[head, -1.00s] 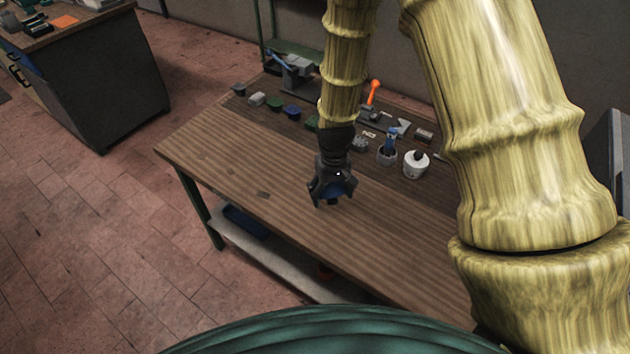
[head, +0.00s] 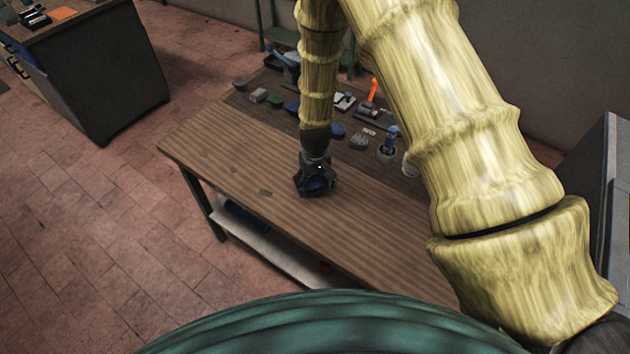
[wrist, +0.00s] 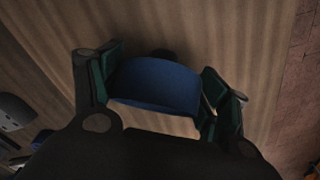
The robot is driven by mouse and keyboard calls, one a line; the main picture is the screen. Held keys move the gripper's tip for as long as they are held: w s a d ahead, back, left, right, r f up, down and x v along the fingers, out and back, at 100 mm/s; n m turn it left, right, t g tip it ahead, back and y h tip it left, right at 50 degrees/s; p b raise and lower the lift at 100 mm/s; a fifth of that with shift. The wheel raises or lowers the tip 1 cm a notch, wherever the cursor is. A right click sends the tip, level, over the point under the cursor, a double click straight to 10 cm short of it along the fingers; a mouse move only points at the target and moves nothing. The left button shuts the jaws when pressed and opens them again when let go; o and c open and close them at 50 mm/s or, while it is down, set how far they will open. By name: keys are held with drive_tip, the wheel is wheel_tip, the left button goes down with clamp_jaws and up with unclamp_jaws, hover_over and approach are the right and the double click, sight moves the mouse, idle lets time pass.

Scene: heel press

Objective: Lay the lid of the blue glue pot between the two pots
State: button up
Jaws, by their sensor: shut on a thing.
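My gripper (head: 315,188) is over the bare front part of the workbench and points down. In the wrist view its fingers (wrist: 160,100) are shut on a blue rounded lid (wrist: 155,82), with a dark knob at its far edge. The lid also shows as a dark blue patch in the head view (head: 318,184). The open pot with a blue-handled brush (head: 387,153) stands behind and to the right of my gripper. The white pot (head: 409,166) stands to its right, mostly hidden by my arm. Whether the lid touches the bench is unclear.
The wooden workbench (head: 225,150) is clear at the front and left. Along its back stand several small coloured pieces, including a grey one (head: 258,95), and an orange-handled tool (head: 373,90). A second bench (head: 95,75) stands at the far left.

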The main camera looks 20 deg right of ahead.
drive_tip(key=shift+s, duration=0.15)
drive_tip(key=shift+w+f, duration=0.15)
drive_tip(key=shift+w, duration=0.05)
drive_tip(key=o, duration=1)
drive_tip(key=shift+s, duration=0.1)
